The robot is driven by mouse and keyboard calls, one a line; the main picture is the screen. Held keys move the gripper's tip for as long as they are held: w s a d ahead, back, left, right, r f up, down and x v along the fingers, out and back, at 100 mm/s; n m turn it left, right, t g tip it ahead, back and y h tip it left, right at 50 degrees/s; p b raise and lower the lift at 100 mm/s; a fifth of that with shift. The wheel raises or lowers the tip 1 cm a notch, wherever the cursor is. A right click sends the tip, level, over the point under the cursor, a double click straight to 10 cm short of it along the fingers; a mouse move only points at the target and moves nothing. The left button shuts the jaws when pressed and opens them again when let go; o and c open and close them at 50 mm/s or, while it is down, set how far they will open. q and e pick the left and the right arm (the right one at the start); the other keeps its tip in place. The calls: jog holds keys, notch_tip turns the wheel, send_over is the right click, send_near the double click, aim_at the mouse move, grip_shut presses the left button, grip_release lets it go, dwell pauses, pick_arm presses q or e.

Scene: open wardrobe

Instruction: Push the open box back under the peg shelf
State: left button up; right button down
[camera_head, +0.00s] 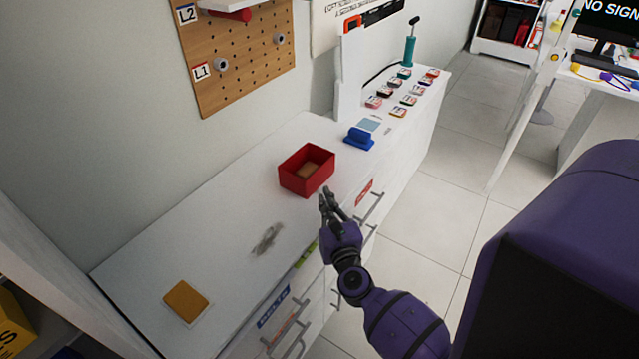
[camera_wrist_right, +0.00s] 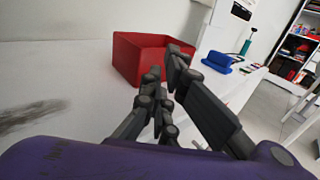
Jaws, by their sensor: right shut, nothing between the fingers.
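The peg shelf is a wooden pegboard (camera_head: 238,52) on the wall behind, with pegs and labels L1 and L2. My right gripper (camera_head: 326,196) is at the near right side of the box, fingers shut and empty. In the right wrist view the fingers (camera_wrist_right: 167,62) overlap the right part of the red box (camera_wrist_right: 140,58); I cannot tell whether they touch it. My left gripper is not in view.
A blue block-like object (camera_head: 359,139) stands right of the box, with several small labelled items beyond it. A brown square pad (camera_head: 186,301) lies at the near left of the cabinet top (camera_head: 215,225). Drawer handles (camera_head: 371,208) stick out in front. The surface between box and wall is clear.

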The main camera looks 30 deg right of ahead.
aim_at(315, 176)
jog(key=x, duration=0.6)
jog(key=shift+r+p, duration=0.1)
jog(key=shift+p, duration=0.2)
jog(key=shift+w+d, duration=0.15)
jog(key=shift+w, duration=0.4)
